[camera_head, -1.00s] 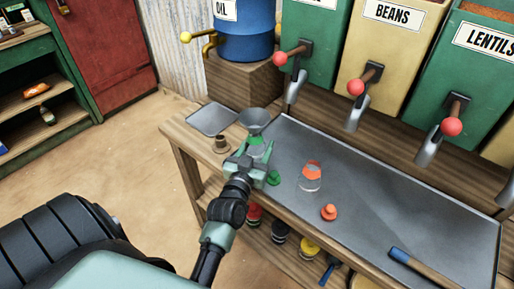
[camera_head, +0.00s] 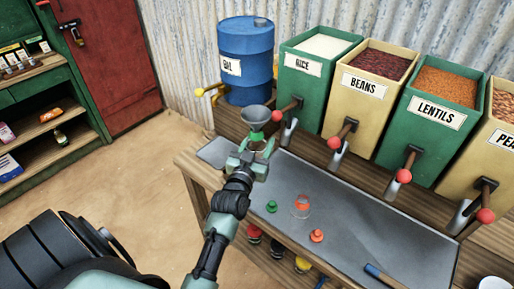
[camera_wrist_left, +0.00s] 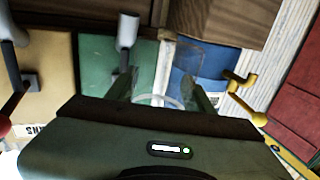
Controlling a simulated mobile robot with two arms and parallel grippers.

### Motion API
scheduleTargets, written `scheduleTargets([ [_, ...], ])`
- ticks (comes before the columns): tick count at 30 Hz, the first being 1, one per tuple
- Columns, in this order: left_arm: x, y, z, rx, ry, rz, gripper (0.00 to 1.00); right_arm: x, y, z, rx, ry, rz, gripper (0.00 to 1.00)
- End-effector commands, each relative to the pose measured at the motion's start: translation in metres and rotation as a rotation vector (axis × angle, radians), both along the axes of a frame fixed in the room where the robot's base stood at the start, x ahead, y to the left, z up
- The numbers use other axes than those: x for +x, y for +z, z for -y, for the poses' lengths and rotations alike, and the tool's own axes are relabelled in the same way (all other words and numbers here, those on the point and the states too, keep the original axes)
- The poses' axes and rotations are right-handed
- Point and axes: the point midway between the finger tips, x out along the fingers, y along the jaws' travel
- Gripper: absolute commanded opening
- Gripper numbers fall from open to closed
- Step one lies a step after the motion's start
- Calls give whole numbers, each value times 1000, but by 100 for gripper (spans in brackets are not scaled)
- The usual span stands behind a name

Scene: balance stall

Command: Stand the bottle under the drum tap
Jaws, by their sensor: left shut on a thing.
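A clear bottle (camera_head: 257,146) with a green neck is gripped upright in my left gripper (camera_head: 256,157), with a grey funnel (camera_head: 257,116) on top. The bottle's base is hidden, so I cannot tell whether it touches the bench. The blue oil drum (camera_head: 247,66) stands behind, and its yellow tap (camera_head: 210,94) is up and left of the funnel, apart from it. In the left wrist view, the gripper fingers (camera_wrist_left: 160,92) are around the see-through bottle (camera_wrist_left: 185,58), with the tap (camera_wrist_left: 246,97) to the right. My right gripper is not in view.
Green and yellow bins with red-knobbed spouts, such as the rice bin (camera_head: 305,75), line the back to the right. The metal bench top (camera_head: 350,225) holds a green cap (camera_head: 271,207), an orange-topped clear container (camera_head: 300,206) and an orange cap (camera_head: 317,236). A small tray (camera_head: 213,152) lies at the left.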

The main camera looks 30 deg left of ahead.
Motion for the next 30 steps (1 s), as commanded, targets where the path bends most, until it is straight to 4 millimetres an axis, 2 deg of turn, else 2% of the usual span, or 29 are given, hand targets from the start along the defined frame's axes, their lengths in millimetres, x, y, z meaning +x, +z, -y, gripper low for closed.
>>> scheduleTargets([
  [1, 3, 14, -1, 0, -1, 1, 8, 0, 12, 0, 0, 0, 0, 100],
  [6, 7, 24, -2, 0, -2, 1, 8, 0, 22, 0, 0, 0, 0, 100],
  [13, 7, 25, -1, 1, -4, 1, 8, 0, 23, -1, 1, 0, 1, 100],
  [17, -4, 19, 7, 1, -17, -1, 8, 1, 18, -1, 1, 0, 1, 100],
  [23, -43, 4, 37, 0, -68, -3, 8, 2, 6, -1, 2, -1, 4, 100],
  [30, -116, -8, 93, -1, -163, -6, 8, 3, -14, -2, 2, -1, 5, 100],
])
